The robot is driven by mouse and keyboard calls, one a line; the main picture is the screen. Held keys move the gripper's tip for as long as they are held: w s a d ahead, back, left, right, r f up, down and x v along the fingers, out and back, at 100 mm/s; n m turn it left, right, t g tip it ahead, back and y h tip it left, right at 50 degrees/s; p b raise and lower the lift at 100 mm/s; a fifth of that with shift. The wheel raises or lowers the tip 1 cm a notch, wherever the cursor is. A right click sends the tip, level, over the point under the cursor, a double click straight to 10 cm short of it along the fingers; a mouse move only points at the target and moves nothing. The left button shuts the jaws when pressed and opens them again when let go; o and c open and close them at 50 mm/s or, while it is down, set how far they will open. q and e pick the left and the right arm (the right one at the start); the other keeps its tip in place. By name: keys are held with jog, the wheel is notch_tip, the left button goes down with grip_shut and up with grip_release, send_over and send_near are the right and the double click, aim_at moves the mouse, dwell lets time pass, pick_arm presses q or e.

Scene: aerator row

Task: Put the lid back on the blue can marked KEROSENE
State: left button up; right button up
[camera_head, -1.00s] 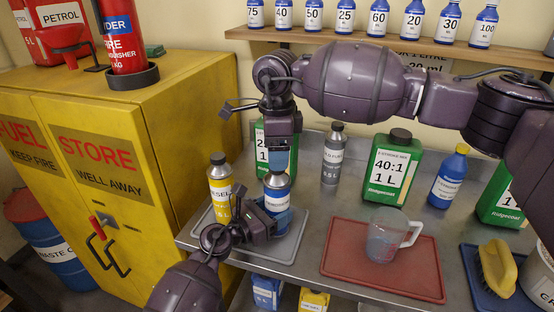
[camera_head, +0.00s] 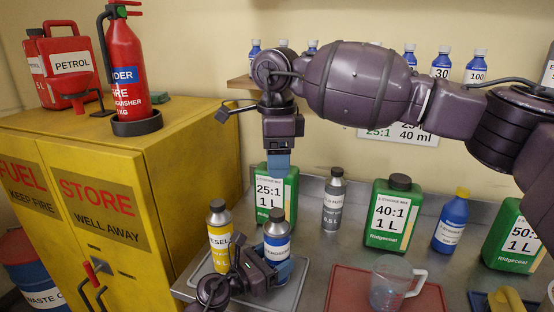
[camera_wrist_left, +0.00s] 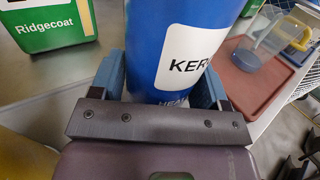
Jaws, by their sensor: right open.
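The blue can (camera_head: 277,242) stands upright on the grey tray (camera_head: 291,294); a dark grey lid (camera_head: 277,215) shows on its top. In the left wrist view the can (camera_wrist_left: 178,45) fills the middle, with part of its label reading "KER". My left gripper (camera_head: 270,271) is shut on the can low down, one finger on each side; it also shows in the left wrist view (camera_wrist_left: 165,90). My right gripper (camera_head: 278,172) points down above the can, open and apart from the lid. Whether the lid is fully seated is too small to tell.
The yellow DIESEL can (camera_head: 219,238) stands close left on the tray. Behind are the green 25:1 can (camera_head: 262,198), a grey bottle (camera_head: 333,207) and the green 40:1 can (camera_head: 390,222). A clear jug (camera_head: 388,287) is on the red mat (camera_head: 345,288). The yellow cabinet (camera_head: 190,150) is left.

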pick_arm(q)
jog(key=o, duration=0.3)
jog(key=shift+o, duration=0.2)
jog(key=v, duration=1)
jog(key=shift+s+a, duration=0.3)
